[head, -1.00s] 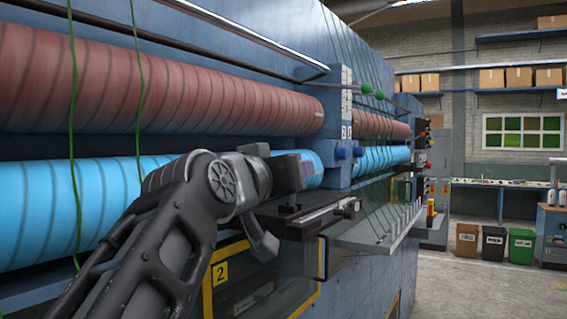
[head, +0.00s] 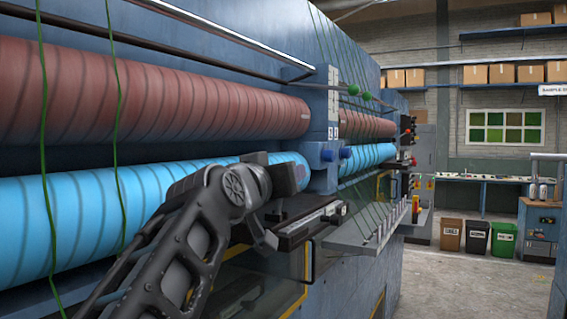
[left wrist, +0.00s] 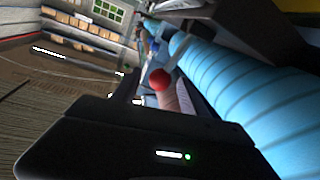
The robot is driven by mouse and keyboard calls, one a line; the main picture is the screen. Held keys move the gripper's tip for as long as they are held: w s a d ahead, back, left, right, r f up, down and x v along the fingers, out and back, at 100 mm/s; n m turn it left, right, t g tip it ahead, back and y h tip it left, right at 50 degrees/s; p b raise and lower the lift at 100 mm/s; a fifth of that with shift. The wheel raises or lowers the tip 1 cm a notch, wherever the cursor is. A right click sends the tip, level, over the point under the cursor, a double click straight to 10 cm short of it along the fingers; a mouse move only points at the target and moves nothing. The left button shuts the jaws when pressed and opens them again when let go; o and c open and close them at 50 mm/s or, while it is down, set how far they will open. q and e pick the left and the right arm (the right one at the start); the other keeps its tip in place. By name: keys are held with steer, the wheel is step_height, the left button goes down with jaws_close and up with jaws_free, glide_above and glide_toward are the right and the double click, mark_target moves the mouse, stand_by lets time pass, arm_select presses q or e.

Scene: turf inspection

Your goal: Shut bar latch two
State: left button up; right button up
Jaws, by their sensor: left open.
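My left gripper (head: 280,207) is open in front of the machine, at the near end of a dark rail (head: 308,217) below the blue roller. I cannot tell whether it touches the rail. In the left wrist view, a red ball knob (left wrist: 160,79) on a pale rod stands just beyond the black housing, beside the blue roller (left wrist: 225,85). It may be the latch handle; no number shows on it. Nothing is seen held. The lower panel with the yellow frame is partly hidden by my left arm. My right gripper is not in view.
The blue machine (head: 350,262) runs along the left with a red-brown roller (head: 150,95). Green cords (head: 115,130) hang in front of the rollers. A grey shelf (head: 350,240) juts out beyond the rail. Bins (head: 476,238) stand far right; the floor between is clear.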

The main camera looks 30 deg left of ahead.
arm_select(q)
steer(key=shift+x, duration=0.95)
steer(key=shift+c, duration=0.4)
jaws_close()
stand_by(0.3)
